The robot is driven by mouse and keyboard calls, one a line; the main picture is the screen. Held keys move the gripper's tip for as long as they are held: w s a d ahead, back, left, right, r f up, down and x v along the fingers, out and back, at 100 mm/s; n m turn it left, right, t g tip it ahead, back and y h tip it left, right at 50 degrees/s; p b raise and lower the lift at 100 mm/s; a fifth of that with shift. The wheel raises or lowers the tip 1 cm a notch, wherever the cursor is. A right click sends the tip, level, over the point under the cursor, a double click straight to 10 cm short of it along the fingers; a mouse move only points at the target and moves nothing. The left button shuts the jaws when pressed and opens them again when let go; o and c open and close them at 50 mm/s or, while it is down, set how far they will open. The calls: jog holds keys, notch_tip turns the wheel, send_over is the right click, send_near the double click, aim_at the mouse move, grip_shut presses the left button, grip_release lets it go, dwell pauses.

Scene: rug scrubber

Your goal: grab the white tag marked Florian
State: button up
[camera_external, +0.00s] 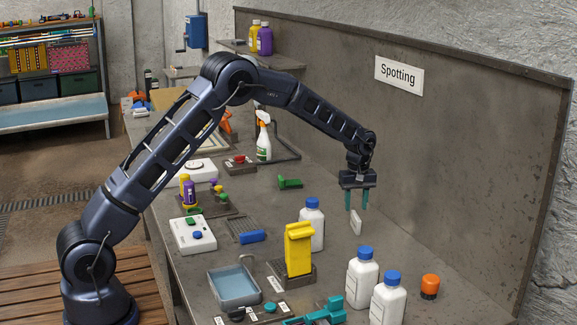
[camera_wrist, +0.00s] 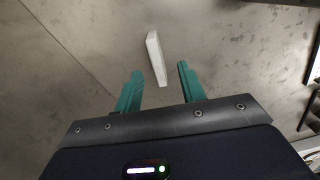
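A small white tag (camera_external: 356,222) is just below my gripper, over the bench near the grey back panel. It looks like a thin slab seen nearly edge-on, and no name can be read on it. In the wrist view the tag (camera_wrist: 156,58) lies ahead of the fingers, between their lines and closer to the left fingertip. My gripper (camera_external: 357,206) points down with its two green fingers apart and nothing between them. The fingers also show in the wrist view (camera_wrist: 160,70), with a clear gap. Whether the tag stands or leans is unclear.
White bottles with blue caps (camera_external: 362,278) stand in front, with an orange-capped jar (camera_external: 430,287) to their right. A yellow block (camera_external: 299,250) and another white bottle (camera_external: 312,225) stand left of the tag. The back panel (camera_external: 450,170) rises behind. Bench around the tag is clear.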

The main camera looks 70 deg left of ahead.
aim_at(356, 215)
jog(key=shift+w+a+f, duration=0.15)
jog(key=shift+f, duration=1.75)
jog(key=shift+w+a+f, duration=0.1)
jog(key=shift+w+f, duration=0.05)
jog(key=shift+f, duration=1.7)
grip_shut()
